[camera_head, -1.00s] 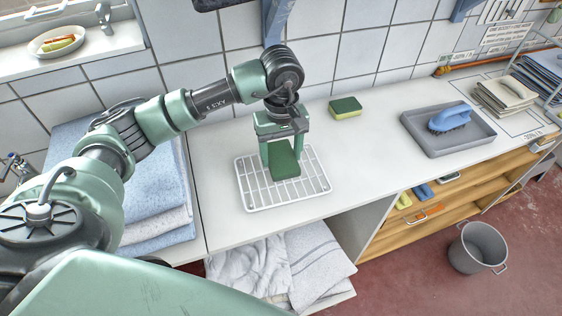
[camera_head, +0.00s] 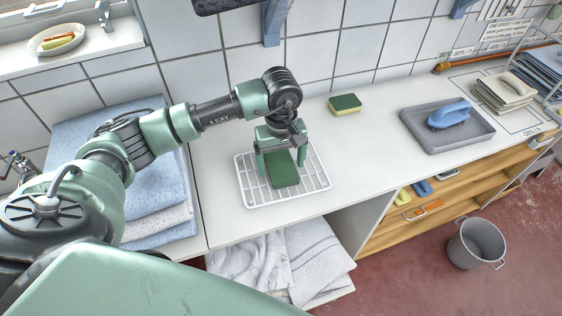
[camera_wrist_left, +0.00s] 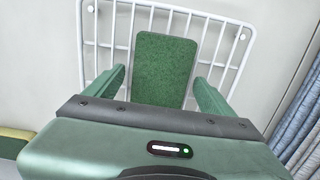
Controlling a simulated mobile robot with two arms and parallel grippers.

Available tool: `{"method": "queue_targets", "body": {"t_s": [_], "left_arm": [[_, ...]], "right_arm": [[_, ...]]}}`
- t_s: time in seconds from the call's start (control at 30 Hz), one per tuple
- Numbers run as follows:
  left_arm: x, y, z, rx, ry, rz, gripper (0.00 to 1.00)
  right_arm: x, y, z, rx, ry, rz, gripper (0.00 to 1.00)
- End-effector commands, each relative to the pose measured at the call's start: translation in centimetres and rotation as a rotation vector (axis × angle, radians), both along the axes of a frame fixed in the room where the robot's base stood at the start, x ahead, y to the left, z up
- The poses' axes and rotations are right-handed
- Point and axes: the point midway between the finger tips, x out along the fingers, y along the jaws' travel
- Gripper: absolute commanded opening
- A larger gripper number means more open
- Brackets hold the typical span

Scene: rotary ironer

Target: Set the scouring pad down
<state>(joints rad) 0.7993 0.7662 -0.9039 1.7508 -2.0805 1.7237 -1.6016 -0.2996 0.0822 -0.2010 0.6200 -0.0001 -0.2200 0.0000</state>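The scouring pad (camera_head: 284,172) is a dark green flat rectangle. It lies on the white wire rack (camera_head: 322,183) on the counter. In the left wrist view the pad (camera_wrist_left: 164,70) shows over the rack's bars (camera_wrist_left: 104,30). My left gripper (camera_head: 281,162) is right above the rack, its fingers on either side of the pad. In the left wrist view the left gripper (camera_wrist_left: 162,92) is open, with gaps between the fingers and the pad's sides. My right gripper is not in view.
A green and yellow sponge (camera_head: 345,105) lies behind the rack to the right. A grey tray (camera_head: 424,134) holds a blue brush (camera_head: 449,115). Folded towels (camera_head: 150,205) are at the left. Counter between rack and tray is clear.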

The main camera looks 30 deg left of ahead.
Motion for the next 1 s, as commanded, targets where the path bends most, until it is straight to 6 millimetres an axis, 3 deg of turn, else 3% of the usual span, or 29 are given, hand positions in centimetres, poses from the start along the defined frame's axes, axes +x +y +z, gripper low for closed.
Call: {"method": "queue_targets", "body": {"t_s": [0.27, 0.37, 0.8, 1.0], "left_arm": [[0.0, 0.0, 0.4, 0.0, 0.0, 0.0, 0.84], [0.1, 0.0, 1.2, 0.001, -0.004, 0.001, 0.84], [0.1, 0.0, 10.1, 0.0, -0.004, -0.001, 0.84], [0.0, 0.0, 12.0, 0.001, -0.001, 0.001, 0.84]], "right_arm": [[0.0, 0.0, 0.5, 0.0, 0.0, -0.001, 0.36], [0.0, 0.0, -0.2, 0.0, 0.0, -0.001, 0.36], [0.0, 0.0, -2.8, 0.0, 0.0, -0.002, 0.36], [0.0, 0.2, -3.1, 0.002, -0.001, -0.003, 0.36]]}}
